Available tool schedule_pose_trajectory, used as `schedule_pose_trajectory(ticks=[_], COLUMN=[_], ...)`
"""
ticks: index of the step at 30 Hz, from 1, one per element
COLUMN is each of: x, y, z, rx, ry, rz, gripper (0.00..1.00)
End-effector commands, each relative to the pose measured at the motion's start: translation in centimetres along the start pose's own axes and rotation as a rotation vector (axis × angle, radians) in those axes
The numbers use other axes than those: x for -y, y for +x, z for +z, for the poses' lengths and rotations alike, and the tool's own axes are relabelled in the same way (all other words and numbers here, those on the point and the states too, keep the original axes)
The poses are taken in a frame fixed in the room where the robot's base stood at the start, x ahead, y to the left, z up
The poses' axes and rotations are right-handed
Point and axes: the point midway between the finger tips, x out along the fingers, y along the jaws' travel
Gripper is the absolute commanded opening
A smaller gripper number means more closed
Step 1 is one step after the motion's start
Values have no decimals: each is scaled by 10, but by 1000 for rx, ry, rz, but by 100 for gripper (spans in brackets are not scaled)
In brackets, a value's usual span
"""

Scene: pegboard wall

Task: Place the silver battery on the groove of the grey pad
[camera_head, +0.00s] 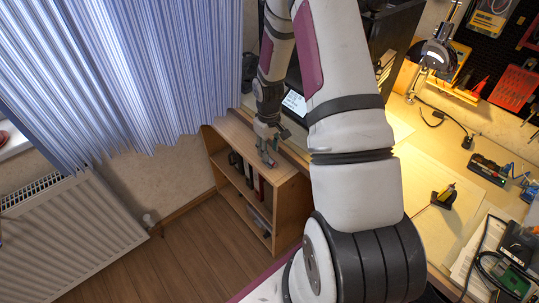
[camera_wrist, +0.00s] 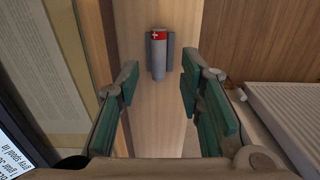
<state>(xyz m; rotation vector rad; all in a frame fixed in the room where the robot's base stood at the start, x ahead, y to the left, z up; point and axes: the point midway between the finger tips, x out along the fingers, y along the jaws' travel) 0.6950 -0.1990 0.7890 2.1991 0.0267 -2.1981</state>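The silver battery (camera_wrist: 158,60), with a red band bearing a white plus at its far end, lies lengthwise on the wooden shelf top in the wrist view. A dark grey pad (camera_wrist: 171,50) shows along its right side. My gripper (camera_wrist: 160,88) is open. Its two teal-padded fingers are apart, with nothing between them, and the battery lies ahead of the fingertips. In the head view my gripper (camera_head: 267,143) is low over the shelf top; the battery and pad are too small to make out clearly.
The low wooden bookshelf (camera_head: 252,166) holds several books and stands beside the desk. A white radiator (camera_head: 70,225) and blue curtain (camera_head: 130,70) are to the left. The desk (camera_head: 440,165) carries a lamp (camera_head: 435,55) and electronics. The shelf top around the battery looks clear.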

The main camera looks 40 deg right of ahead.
Motion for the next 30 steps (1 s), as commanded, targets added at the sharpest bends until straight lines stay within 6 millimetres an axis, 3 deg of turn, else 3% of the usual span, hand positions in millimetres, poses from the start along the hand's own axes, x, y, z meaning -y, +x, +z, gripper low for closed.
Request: schedule_pose_trajectory(ticks=[6,17,20,26,30], x=[-1,2,8,41,70], y=[-47,-87,-109,-188,-241], z=[0,0,0,10,29], rx=[-3,-4,-14,-64,-106], ry=[2,-1,-3,-1,7], rz=[2,4,19,69,94], gripper=[34,34,34,34,34])
